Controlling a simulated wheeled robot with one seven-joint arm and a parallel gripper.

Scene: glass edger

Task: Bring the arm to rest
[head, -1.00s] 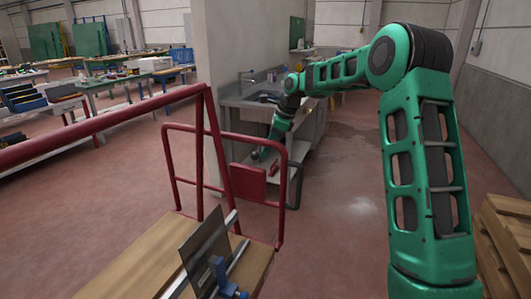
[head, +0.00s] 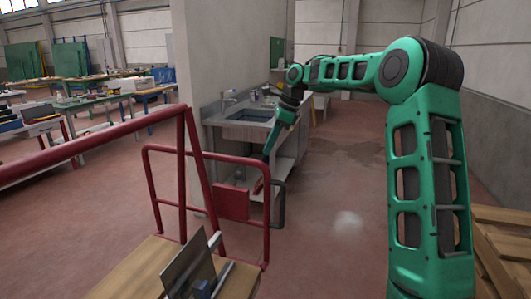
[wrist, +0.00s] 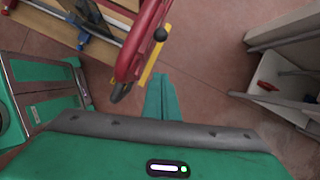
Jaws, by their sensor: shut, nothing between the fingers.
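My green arm reaches forward from the right side of the head view and bends over to the left, with its end hanging down in front of the sink unit. My gripper (head: 267,152) points down there, partly small and hard to make out. In the wrist view my gripper (wrist: 160,80) shows as two green fingers lying together, with nothing between them. It hangs above bare floor, apart from the trolley and the sink unit.
A red-railed trolley (head: 232,204) stands at front left, carrying a glass pane (head: 190,264). A sink unit (head: 248,130) stands against the grey wall beyond. Wooden pallets (head: 500,245) lie at right. Floor between them (head: 335,215) is clear. Benches stand far left.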

